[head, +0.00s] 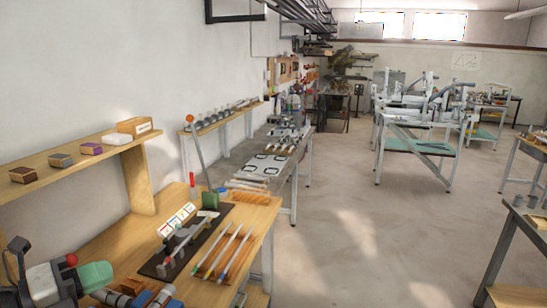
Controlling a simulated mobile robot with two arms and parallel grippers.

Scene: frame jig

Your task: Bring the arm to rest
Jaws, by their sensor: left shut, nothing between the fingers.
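My left gripper (20,246) shows at the lower left corner of the head view, dark and partly cut off by the picture edge. It is shut with nothing between its fingers, above the left end of the wooden workbench (118,246). My right gripper is out of view. A dark jig plate (158,266) with metal bars and clamps lies on the bench, to the right of the gripper and apart from it.
A lever with an orange ball (188,118) stands at the bench's back. Pale rods on a wooden rack (225,250) lie right of the jig. A wooden shelf (70,168) with small blocks runs along the wall. Open floor (350,240) lies to the right.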

